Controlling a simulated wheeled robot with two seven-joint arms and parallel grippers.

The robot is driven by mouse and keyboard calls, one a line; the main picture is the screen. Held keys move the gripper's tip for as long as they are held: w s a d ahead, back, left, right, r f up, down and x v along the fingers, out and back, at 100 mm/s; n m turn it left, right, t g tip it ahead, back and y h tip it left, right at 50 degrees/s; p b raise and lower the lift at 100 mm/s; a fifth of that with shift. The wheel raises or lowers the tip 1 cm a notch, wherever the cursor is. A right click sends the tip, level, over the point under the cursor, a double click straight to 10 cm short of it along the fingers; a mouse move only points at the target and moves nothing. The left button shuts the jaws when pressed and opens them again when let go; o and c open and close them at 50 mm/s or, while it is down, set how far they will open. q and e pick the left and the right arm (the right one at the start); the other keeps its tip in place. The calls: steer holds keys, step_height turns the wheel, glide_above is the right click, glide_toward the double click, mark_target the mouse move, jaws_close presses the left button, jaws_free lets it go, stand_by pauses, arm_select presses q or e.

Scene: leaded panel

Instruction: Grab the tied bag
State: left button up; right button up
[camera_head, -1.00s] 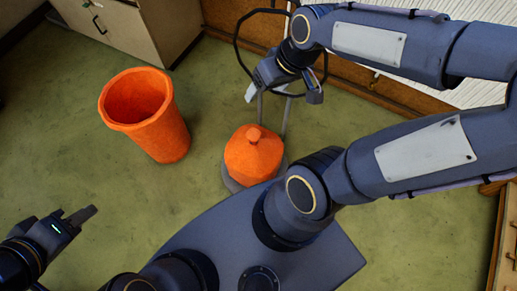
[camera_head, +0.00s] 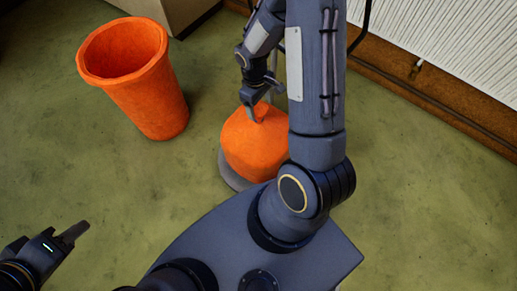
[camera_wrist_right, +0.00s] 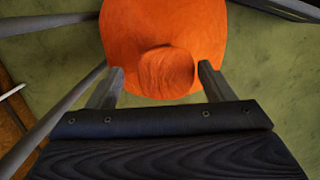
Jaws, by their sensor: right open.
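The tied bag (camera_head: 252,146) is orange and rounded, with a knot on top. It sits on a grey round base (camera_head: 228,172) in the head view, just in front of my body. My right gripper (camera_head: 258,112) is right above it, with its fingers at the knot. In the right wrist view the knot (camera_wrist_right: 166,72) lies between the two open fingers of the right gripper (camera_wrist_right: 160,82), with the bag (camera_wrist_right: 190,25) behind it. My left gripper (camera_head: 78,232) is at the lower left, away from the bag; its jaw gap is unclear.
A tall orange bin (camera_head: 146,95), open at the top, stands on the green floor left of the bag. A cabinet (camera_head: 170,12) is at the back. A white ribbed panel (camera_head: 450,45) runs along the wall at right. The floor between bin and left gripper is clear.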

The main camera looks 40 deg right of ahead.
mark_target(259, 137)
steer(key=f+b, duration=0.1)
steer(key=f, duration=0.1)
steer(key=f+b, duration=0.1)
steer(key=f, duration=0.1)
steer(key=f+b, duration=0.1)
steer(key=f, duration=0.1)
steer(key=shift+s+a+f, duration=0.1)
steer(key=shift+a+f, duration=0.2)
steer(key=shift+r, duration=0.1)
jaws_close()
